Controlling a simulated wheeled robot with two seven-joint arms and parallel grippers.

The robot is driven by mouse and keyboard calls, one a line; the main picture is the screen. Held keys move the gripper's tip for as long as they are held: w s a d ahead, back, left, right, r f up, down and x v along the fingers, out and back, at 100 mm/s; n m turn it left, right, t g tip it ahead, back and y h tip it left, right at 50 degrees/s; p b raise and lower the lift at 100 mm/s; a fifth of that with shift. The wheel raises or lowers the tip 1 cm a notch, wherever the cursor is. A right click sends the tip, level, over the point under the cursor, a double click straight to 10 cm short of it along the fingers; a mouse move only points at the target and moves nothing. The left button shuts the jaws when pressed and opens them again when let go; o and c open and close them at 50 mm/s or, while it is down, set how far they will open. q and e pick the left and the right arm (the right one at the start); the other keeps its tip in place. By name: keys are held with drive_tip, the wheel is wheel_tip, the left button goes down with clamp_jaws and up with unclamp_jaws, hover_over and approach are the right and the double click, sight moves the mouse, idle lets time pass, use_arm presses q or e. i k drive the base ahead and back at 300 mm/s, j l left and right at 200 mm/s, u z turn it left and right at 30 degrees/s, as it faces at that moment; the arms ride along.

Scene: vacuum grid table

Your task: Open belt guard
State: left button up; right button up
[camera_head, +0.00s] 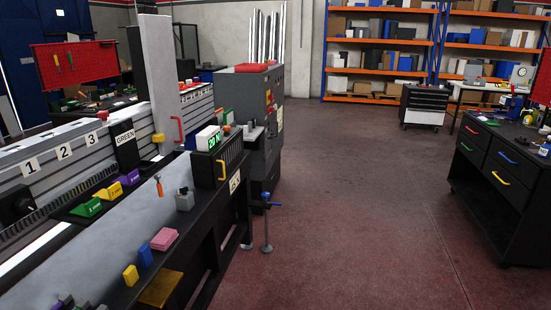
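A black ribbed box (220,165) with a yellow handle (222,170) stands at the far end of the long bench, left of centre. It looks like a guard, but no label names it. A warning label (234,181) is below it, and a green-lit display reading "20 N" (208,139) sits on top. The box appears shut. Neither gripper can be made out in this view.
The bench holds a pink block stack (164,239), a blue block (146,255), a yellow block (131,275) and a grey cup (185,201). A blue-topped stand (266,230) is beside the bench. Open floor (360,200) lies right, up to a black drawer cabinet (500,190).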

sight(225, 160)
drive_tip(key=i+j, duration=0.15)
drive_tip(key=j, duration=0.15)
drive_tip(key=i+j+u, duration=0.15)
drive_tip(key=j, duration=0.2)
drive_tip(key=i+j, duration=0.15)
drive_tip(key=j, duration=0.15)
drive_tip(key=i+l, duration=1.45)
drive_tip(key=i, duration=0.15)
drive_tip(key=i+l+u, duration=0.1)
drive_tip(key=u, duration=0.4)
drive_tip(key=i+l+u, duration=0.15)
drive_tip(key=u, duration=0.35)
drive_tip(key=i+l+u, duration=0.1)
drive_tip(key=u, duration=0.4)
drive_tip(key=l+u, duration=0.25)
drive_tip(key=u, duration=0.65)
